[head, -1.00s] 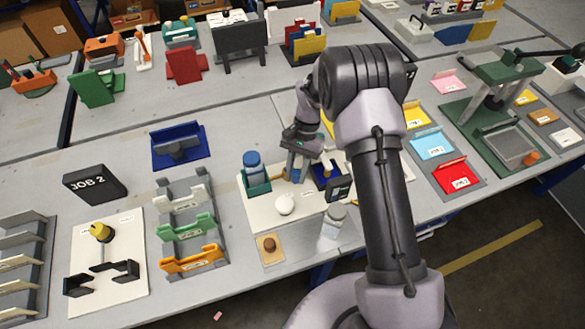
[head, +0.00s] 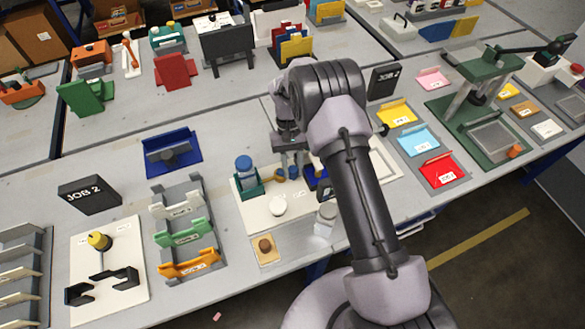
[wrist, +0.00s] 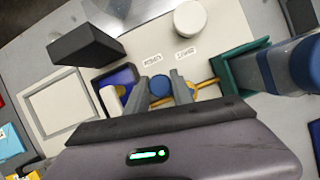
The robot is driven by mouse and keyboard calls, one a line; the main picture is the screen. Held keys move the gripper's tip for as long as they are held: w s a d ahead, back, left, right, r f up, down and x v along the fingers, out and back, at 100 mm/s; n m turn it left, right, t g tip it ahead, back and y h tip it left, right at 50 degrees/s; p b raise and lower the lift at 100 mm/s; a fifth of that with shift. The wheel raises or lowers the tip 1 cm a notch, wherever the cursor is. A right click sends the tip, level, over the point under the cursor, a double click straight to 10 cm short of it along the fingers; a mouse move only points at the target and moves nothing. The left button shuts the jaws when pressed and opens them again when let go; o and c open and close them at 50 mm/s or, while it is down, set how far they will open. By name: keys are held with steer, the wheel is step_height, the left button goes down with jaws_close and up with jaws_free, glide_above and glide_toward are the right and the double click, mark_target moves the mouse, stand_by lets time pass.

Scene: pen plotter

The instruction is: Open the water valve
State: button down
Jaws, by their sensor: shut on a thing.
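A round blue knob (wrist: 160,87) shows between my two grey fingers in the wrist view, with a yellow bar or pipe beside it. It looks like the water valve, but I cannot read the labels near it. My gripper (wrist: 163,90) is shut on this knob. In the head view, my gripper (head: 288,158) points down at the back of a white board (head: 250,212). The blue knob (head: 293,172) is partly hidden there by the fingers. How far the valve is turned cannot be told.
A blue bottle (head: 245,168) in a green holder stands close to my gripper's left; the wrist view shows this bottle (wrist: 297,65) at right. A white round knob (head: 277,206) is in front. A black box (wrist: 80,45) and dark blue bin (wrist: 118,75) stand close by.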

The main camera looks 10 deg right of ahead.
stand_by(0.4)
steer(key=c, duration=1.1)
jaws_free()
steer(key=p+v, duration=0.4)
steer(key=v, duration=1.3)
steer(key=shift+r+p, duration=0.25)
steer(key=shift+p, duration=0.05)
